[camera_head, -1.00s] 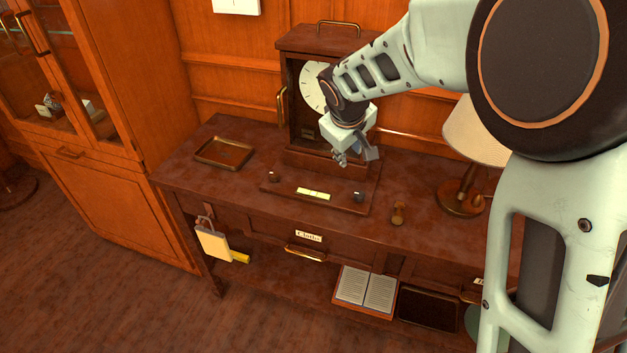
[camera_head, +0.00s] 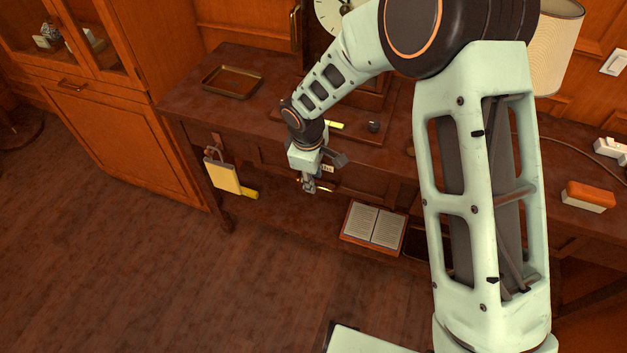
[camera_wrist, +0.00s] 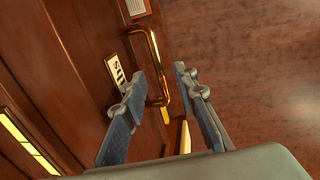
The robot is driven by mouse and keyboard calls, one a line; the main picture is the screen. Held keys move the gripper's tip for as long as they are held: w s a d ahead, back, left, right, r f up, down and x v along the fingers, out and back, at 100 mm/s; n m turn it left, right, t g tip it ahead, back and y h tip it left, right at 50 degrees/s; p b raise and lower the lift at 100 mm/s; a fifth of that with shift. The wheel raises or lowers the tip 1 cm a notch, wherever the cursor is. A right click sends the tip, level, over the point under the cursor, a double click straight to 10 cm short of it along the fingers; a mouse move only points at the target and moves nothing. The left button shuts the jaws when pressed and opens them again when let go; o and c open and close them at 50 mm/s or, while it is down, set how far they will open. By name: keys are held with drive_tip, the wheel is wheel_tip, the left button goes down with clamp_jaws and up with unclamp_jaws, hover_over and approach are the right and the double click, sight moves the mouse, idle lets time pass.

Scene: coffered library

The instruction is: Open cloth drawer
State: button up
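The cloth drawer is in the front of the dark wooden desk and looks shut. Its white label, mostly hidden in the head view, shows partly in the wrist view (camera_wrist: 115,74), with a finger over part of it. Its curved brass handle (camera_wrist: 157,62) shows in the wrist view between my two fingers; its end also shows beside my gripper in the head view (camera_head: 327,188). My gripper (camera_wrist: 162,76) is open, fingers on either side of the handle in the picture. I cannot tell whether they touch it. In the head view my gripper (camera_head: 309,186) points down before the drawer front.
A tan tag (camera_head: 222,177) hangs at the desk's left. An open book (camera_head: 374,226) lies on the low shelf. A brass tray (camera_head: 233,82) sits on the desktop. A lamp (camera_head: 556,48) and an orange-topped block (camera_head: 588,195) are at right. Floor at front left is clear.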

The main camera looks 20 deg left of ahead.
drive_tip(key=shift+w+f, duration=0.15)
drive_tip(key=shift+f, duration=0.5)
clamp_jaws()
